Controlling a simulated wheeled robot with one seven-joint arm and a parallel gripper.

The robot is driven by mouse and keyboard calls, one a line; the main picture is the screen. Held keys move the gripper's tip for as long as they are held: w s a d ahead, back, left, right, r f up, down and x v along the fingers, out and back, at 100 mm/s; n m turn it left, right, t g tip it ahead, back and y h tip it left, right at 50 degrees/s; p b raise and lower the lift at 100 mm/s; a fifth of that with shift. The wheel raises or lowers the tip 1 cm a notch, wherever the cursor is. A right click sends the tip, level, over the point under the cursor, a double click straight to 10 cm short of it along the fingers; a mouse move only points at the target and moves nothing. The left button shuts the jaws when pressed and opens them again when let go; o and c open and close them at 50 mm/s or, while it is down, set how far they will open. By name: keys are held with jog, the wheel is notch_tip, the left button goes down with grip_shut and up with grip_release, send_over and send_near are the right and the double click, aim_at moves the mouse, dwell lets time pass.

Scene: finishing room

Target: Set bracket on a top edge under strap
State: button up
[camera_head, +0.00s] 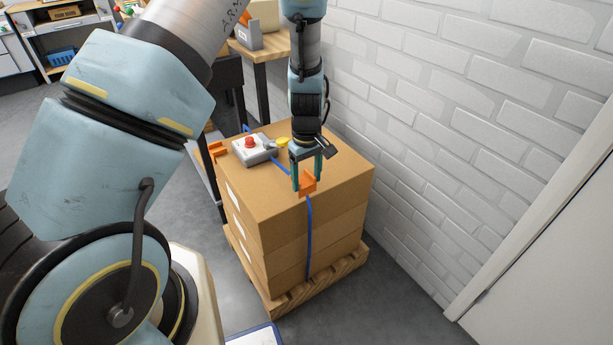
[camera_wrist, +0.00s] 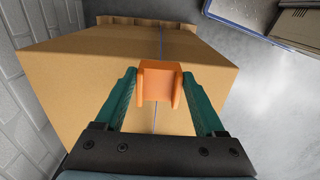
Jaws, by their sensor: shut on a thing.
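My gripper (camera_head: 306,176) is shut on an orange corner bracket (camera_head: 308,185) at the front top edge of the cardboard box stack (camera_head: 335,185). The wrist view shows the bracket (camera_wrist: 160,68) between two green fingers. A thin blue strap (camera_head: 309,240) runs across the top and down the front. In the wrist view the strap (camera_wrist: 161,42) shows beyond the bracket and on its near side, in line with it. The bracket hides the strap at the edge, so I cannot tell whether it touches the box or sits under the strap. Another orange bracket (camera_head: 218,150) is at the left top edge.
A grey control box with a red button (camera_head: 250,146) and a yellow piece (camera_head: 282,141) are on the stack's top. The stack stands on a wooden pallet (camera_head: 318,290). A white brick wall (camera_head: 440,110) is close on the right.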

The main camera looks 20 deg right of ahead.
aim_at(306, 184)
jog(key=shift+w+f+b, duration=0.1)
jog(key=shift+f+b, duration=1.7)
jog(key=shift+f, duration=0.65)
jog(key=shift+w+f, duration=0.1)
jog(key=shift+f, duration=0.4)
jog(key=o, duration=1.3)
jog(key=shift+r, duration=0.2)
jog(key=shift+r+p, duration=0.75)
jog(key=shift+r, duration=0.15)
jog(key=shift+r, duration=0.1)
